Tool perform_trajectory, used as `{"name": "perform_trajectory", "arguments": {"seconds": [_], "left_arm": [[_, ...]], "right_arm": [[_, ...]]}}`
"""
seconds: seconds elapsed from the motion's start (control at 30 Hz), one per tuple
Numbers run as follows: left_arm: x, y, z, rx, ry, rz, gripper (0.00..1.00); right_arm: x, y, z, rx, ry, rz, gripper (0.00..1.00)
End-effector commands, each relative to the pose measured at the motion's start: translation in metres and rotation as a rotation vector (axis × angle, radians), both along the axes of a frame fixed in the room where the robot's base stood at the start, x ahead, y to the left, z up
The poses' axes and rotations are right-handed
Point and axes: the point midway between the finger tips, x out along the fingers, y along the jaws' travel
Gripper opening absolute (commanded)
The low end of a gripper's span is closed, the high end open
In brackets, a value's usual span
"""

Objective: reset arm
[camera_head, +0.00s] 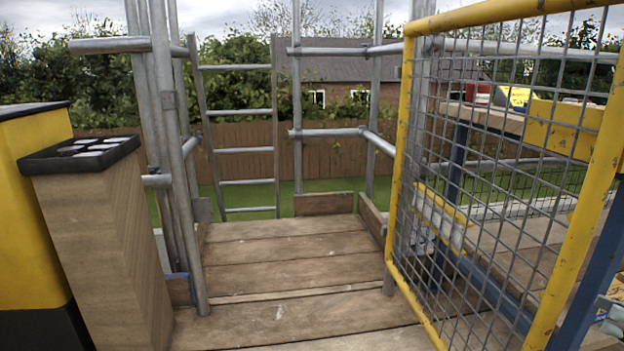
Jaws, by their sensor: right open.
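My right gripper (608,314) shows only in part at the lower right edge, beside a blue upright and behind the yellow frame of the mesh gate. It is open, and I see nothing held in it. Most of it and its arm are cut off by the picture's edge. My left gripper and arm are not in view.
A yellow-framed mesh gate (397,165) fills the right side, with a wooden bench (485,117) behind it. Scaffold poles and a ladder (245,152) stand beyond the plank deck (285,285), which is clear. A wooden block (105,250) bears a black tray (38,163) at left.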

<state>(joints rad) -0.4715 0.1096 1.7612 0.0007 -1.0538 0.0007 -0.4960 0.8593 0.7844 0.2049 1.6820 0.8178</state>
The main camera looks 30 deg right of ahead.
Motion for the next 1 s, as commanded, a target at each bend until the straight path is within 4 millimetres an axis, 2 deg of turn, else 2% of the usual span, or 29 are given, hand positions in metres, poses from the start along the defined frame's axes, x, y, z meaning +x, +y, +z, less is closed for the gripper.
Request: {"name": "perform_trajectory", "arguments": {"seconds": [0.03,0.2,0.3,0.4,0.5,0.6,0.7,0.83,1.0], "left_arm": [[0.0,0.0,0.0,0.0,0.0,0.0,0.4],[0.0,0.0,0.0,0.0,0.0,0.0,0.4],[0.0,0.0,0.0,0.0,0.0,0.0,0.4],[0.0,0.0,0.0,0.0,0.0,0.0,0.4],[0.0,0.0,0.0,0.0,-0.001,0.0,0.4],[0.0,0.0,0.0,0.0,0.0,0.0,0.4],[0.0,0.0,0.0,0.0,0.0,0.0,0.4],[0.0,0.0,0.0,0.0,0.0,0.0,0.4],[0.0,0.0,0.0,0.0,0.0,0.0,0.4]], "right_arm": [[0.005,0.028,-0.029,0.041,0.024,-0.06,0.4],[0.04,0.115,-0.124,0.056,0.223,-0.274,0.4],[0.057,0.164,-0.167,0.021,0.377,-0.368,0.4],[0.069,0.208,-0.201,-0.036,0.545,-0.43,0.4],[0.072,0.246,-0.224,-0.112,0.723,-0.459,0.4],[0.067,0.276,-0.239,-0.199,0.901,-0.459,0.4],[0.055,0.294,-0.245,-0.286,1.051,-0.438,0.4],[0.037,0.305,-0.248,-0.384,1.201,-0.398,0.4],[0.008,0.304,-0.247,-0.512,1.366,-0.336,0.4]]}}
